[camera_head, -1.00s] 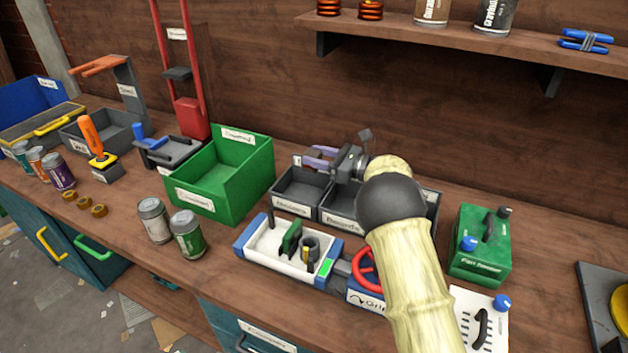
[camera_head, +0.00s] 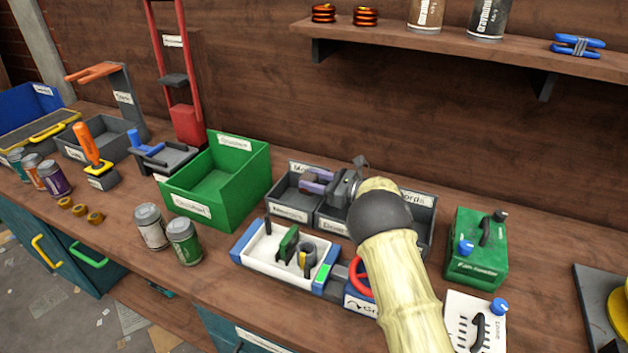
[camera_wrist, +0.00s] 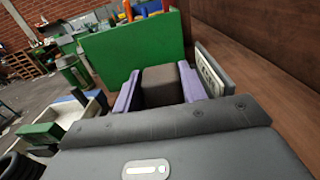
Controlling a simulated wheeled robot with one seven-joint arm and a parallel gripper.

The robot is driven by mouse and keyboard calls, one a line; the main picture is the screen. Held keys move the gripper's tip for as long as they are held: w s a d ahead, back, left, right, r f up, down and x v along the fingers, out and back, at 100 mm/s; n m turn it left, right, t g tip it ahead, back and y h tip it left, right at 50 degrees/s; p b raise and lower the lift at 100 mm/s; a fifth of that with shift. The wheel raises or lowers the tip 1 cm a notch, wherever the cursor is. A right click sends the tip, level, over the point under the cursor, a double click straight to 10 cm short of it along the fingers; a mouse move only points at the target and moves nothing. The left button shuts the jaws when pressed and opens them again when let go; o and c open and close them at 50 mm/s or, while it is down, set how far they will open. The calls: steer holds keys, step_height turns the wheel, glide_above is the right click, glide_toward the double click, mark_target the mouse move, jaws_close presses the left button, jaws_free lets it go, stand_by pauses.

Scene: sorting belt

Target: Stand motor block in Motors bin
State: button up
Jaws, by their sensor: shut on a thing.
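My gripper (camera_head: 317,185) is shut on a dark brown block, the motor block (camera_wrist: 160,84), held between its purple fingers in the wrist view. In the head view the gripper is low over the grey divided bins, and the block is hard to make out there. The left bin (camera_head: 285,192) has a back label starting "Mo", partly covered by the gripper. I cannot tell whether the block touches the bin floor or wall. My arm hides much of the right bin.
A tall green bin (camera_head: 190,213) stands left of the grey bins. A white tray (camera_head: 262,262) with a green part and a small cylinder lies in front. A green box (camera_head: 478,255) with knobs stands to the right. Cans (camera_head: 184,240) stand at the front left.

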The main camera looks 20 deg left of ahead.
steer(key=shift+f+b, duration=0.65)
steer(key=shift+b, duration=0.35)
steer(key=o, duration=1.2)
steer(key=shift+f, duration=0.1)
steer(key=shift+c, duration=0.2)
steer(key=shift+f, duration=0.1)
steer(key=shift+d+r+p, duration=0.1)
steer(key=shift+r+p, duration=0.55)
steer(key=shift+p, duration=0.35)
steer(key=s+d+b, duration=0.1)
steer(key=d, duration=1)
steer(key=shift+d+r, duration=0.2)
steer(key=shift+d, duration=0.2)
